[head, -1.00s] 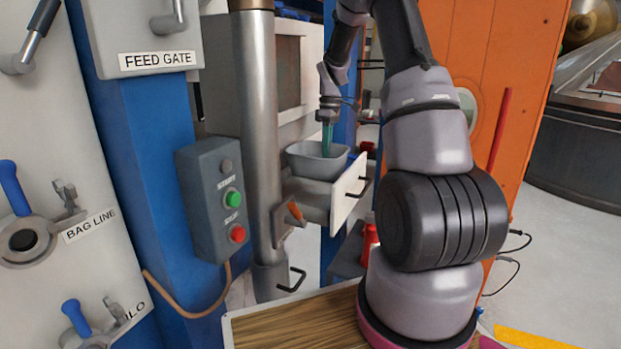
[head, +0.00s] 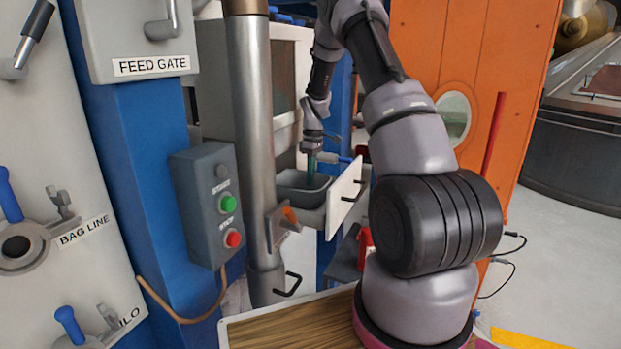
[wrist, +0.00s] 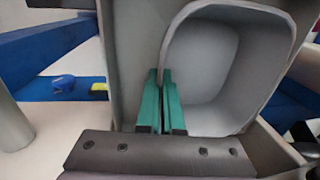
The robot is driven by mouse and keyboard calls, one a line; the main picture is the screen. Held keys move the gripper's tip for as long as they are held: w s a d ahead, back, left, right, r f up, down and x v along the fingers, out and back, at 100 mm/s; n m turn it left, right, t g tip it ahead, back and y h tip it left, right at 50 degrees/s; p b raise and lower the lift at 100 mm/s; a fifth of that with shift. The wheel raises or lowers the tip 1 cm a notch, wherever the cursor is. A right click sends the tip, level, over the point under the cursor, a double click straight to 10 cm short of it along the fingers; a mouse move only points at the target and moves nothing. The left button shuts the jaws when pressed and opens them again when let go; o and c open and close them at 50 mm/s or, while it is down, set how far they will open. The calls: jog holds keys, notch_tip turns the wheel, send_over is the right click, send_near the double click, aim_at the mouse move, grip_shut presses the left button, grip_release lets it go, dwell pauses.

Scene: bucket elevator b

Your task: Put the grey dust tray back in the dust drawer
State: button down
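The grey dust tray (head: 292,197) is an open rounded tub at the pulled-out dust drawer (head: 345,195), which has a white front and black handle. The tray sits low between the drawer's sides, behind its front. I cannot tell whether it rests on the drawer floor. In the wrist view the tray (wrist: 212,62) appears within the drawer (wrist: 130,45), to the right, with bare drawer at left. My gripper (head: 311,165) points down with teal fingers. In the wrist view its fingers (wrist: 162,88) are close together on the tray's near-left wall.
A steel pipe (head: 253,150) stands just left of the drawer. A grey start/stop box (head: 207,205) hangs on the blue post. An orange panel (head: 470,60) is behind my arm. A wooden-topped surface (head: 290,325) lies in front.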

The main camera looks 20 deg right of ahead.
jog(key=shift+f, duration=0.1)
jog(key=c, duration=1.5)
grip_release()
jog(key=shift+f, duration=0.1)
jog(key=o, duration=0.4)
